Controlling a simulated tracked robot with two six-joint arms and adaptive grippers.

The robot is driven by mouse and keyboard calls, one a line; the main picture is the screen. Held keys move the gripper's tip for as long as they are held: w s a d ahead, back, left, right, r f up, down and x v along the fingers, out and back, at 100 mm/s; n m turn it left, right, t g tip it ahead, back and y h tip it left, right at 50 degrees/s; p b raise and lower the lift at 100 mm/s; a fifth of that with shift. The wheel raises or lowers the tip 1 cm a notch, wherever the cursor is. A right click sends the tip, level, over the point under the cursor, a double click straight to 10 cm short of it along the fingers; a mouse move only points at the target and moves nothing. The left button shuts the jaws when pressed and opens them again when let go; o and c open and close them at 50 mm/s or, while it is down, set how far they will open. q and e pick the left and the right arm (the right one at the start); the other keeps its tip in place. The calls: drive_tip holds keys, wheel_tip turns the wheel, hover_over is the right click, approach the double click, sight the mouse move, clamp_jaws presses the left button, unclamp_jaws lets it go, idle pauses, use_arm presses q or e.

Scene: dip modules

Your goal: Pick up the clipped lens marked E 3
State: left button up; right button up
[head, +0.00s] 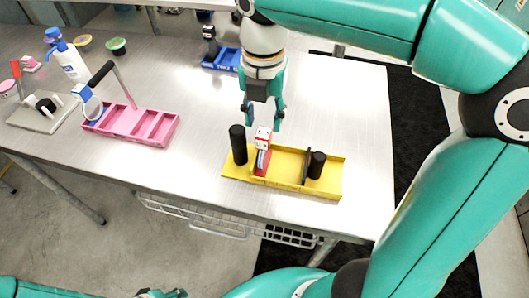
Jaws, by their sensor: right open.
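My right gripper (263,113) points down over the yellow tray (320,189), its fingers apart and nothing between them. Just below it, a piece with a white, red-marked clip top (263,134) stands upright in the tray. Its lower part is red with a bluish edge; its marking is too small to read. Another clipped lens, a round ring with a blue and white clip (82,91), stands at the left end of the pink tray (135,138). I cannot read its marking either. At the bottom edge, only a small part of what may be my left gripper (162,293) shows.
A black cylinder (238,144) stands left of the red-clipped piece, and a shorter black knob (317,165) stands to its right. A blue tray (221,58) lies behind. A bottle (70,62) and small cups stand at back left. The table is clear between the trays.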

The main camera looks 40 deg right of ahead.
sight(263, 132)
drive_tip(key=shift+w+f, duration=0.1)
drive_tip(key=shift+f, duration=2.8)
clamp_jaws()
